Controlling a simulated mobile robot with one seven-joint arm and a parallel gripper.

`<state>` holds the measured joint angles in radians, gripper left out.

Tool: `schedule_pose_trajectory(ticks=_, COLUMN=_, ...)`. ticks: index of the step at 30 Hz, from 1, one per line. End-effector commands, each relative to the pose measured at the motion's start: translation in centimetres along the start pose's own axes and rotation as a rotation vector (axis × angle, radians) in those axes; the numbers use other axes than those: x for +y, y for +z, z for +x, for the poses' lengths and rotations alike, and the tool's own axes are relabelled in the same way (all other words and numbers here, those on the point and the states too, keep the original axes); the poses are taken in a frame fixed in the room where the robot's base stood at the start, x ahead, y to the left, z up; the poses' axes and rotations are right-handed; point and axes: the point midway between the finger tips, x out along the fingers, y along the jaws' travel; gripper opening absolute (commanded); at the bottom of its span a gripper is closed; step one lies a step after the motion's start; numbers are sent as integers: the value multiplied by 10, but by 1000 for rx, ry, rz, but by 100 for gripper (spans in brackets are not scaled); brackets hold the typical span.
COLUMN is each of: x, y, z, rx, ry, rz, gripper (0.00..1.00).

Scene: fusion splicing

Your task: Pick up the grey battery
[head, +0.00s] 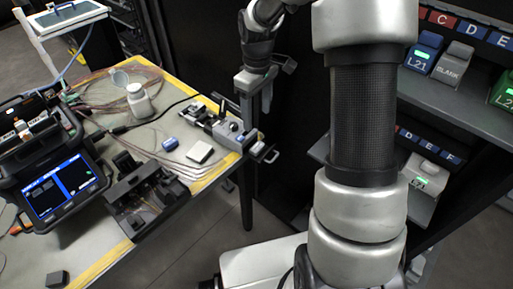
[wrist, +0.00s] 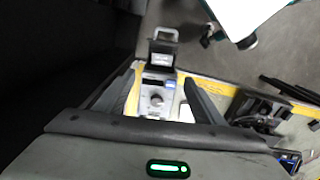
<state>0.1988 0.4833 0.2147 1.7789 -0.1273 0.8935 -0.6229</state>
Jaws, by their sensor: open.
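My gripper (head: 257,98) hangs at the right end of the workbench, fingers apart and empty. In the wrist view, its open fingers (wrist: 160,80) frame a small grey device (wrist: 153,98) with a round knob and a raised frame. The device stands at the table's end in the head view (head: 228,130). I cannot tell for sure which thing is the grey battery. A light grey block (head: 200,152) lies on the mat left of the device, apart from my gripper. A pale piece partly hidden by a finger in the wrist view (wrist: 186,112) may be it.
The yellow-edged workbench (head: 100,262) holds a splicer with a lit screen (head: 60,187), a black tool (head: 142,197), a white bottle (head: 139,101) and a small blue item (head: 170,144). A dark rack at right holds labelled modules, including a grey one (head: 454,64).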

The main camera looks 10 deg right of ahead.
Motion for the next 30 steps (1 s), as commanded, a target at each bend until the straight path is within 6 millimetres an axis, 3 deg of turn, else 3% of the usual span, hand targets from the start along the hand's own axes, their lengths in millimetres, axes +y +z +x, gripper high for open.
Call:
schedule_pose_trajectory(ticks=3, x=-1, y=1, z=30, rx=-2, ry=-3, rz=0, gripper=62)
schedule_pose_trajectory(ticks=9, x=-1, y=1, z=62, rx=-2, ry=-1, rz=0, gripper=62)
schedule_pose_trajectory(ticks=16, x=-1, y=1, z=77, rx=0, ry=0, rz=1, gripper=62)
schedule_pose_trajectory(ticks=24, x=-5, y=4, z=116, rx=-1, ry=-2, rz=0, gripper=62)
schedule_pose_trajectory(ticks=30, x=-5, y=4, z=123, rx=1, ry=1, rz=0, gripper=62)
